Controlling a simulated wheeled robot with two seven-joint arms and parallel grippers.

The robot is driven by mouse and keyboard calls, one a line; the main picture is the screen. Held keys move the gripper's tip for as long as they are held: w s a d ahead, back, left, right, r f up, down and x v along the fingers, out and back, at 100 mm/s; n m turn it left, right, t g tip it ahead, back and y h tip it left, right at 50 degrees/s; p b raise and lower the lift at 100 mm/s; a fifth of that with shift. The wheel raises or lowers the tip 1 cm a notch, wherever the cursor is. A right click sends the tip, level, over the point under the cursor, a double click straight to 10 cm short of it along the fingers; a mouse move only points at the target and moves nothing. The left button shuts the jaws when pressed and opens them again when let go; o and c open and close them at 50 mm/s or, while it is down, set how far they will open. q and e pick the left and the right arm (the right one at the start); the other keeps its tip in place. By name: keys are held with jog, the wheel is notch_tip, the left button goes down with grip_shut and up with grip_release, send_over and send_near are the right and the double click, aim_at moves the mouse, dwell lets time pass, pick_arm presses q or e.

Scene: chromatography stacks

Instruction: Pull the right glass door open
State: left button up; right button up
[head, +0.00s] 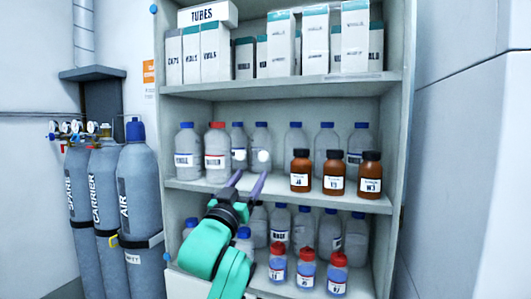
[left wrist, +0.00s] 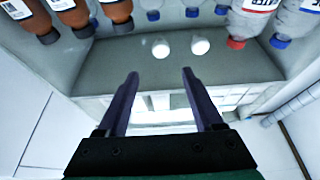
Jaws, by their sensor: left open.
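Two small white round knobs sit side by side in front of the middle shelf: a left knob (head: 238,154) and a right knob (head: 264,155). No glass pane or door edge can be made out. In the left wrist view, which is turned over, the right knob (left wrist: 160,48) lies straight beyond the gap between my fingers, and the left knob (left wrist: 200,45) is off to the side. My left gripper (head: 250,177) is open and empty, its purple fingers pointing at the shelf just below the knobs. Neither finger visibly touches a knob. My right gripper is not in view.
The shelf unit (head: 280,88) holds white boxes on top, clear bottles and brown bottles (head: 333,172) in the middle, and more bottles below. Grey gas cylinders (head: 140,215) stand at the left. A pale wall panel (head: 470,180) is at the right.

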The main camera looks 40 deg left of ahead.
aim_at(262, 158)
pick_arm(q)
jog(key=p+x, duration=0.1)
jog(key=x, duration=0.2)
jog(key=p+x, duration=0.1)
jog(key=x, duration=0.5)
jog(key=shift+w+a+f+p, duration=0.15)
jog(key=shift+a+f+p, duration=0.15)
jog(key=shift+p, duration=0.1)
jog(key=shift+w+r, duration=0.2)
jog(key=shift+w, duration=0.2)
jog(key=shift+f, duration=0.1)
grip_shut()
